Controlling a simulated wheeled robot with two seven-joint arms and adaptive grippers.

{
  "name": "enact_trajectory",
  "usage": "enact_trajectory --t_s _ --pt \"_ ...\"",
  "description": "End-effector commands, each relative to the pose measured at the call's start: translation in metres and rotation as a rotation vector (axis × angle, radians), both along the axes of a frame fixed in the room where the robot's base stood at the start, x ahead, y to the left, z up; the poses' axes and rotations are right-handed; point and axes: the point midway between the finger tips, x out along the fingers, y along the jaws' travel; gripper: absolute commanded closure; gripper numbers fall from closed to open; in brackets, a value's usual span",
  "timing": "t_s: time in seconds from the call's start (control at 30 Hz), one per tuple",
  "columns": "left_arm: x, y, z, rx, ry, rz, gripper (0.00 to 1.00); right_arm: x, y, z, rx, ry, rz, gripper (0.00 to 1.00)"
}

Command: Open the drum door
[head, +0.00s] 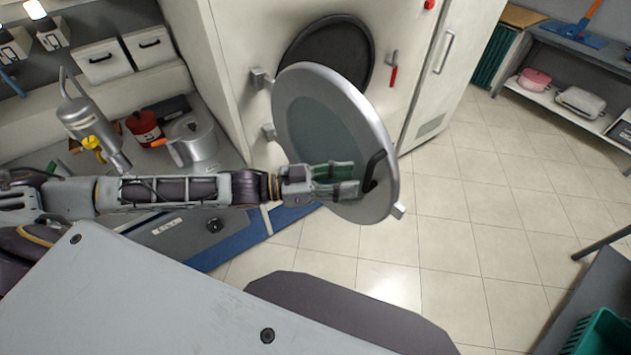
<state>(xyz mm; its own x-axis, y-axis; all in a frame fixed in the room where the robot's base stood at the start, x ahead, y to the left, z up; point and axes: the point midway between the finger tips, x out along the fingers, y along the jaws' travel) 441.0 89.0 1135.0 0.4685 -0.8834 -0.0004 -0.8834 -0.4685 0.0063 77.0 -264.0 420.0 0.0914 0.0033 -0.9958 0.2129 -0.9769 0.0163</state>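The round grey drum door (335,110) stands swung out from the white machine (245,30), with the dark round drum opening (328,48) showing behind it. Its hinge blocks are on the left. A black curved handle (376,172) is near the door's right edge. My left gripper (356,179) reaches in front of the door from the left. Its two fingers are apart, with a gap between them, and their tips are beside the handle; the lower tip overlaps the handle's lower end in view. I cannot tell whether they touch. My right gripper is not in view.
A red lever (393,74) is on the machine right of the opening. A counter with a grey pot (192,140) and a red canister (145,128) is at left. Tiled floor (450,230) is clear at right. A green crate (600,335) is at bottom right.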

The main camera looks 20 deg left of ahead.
Motion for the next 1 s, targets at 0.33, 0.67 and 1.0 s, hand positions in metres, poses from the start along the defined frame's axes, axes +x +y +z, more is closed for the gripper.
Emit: enact_trajectory --t_s 0.33,0.67,1.0 --pt "-0.013 0.024 -0.001 0.002 0.001 0.001 0.63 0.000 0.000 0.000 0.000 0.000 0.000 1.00" --pt "-0.024 0.045 -0.001 0.002 0.001 0.000 0.63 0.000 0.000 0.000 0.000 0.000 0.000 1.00" --pt "-0.029 0.056 0.000 0.001 0.000 0.000 0.63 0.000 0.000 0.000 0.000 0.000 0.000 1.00"
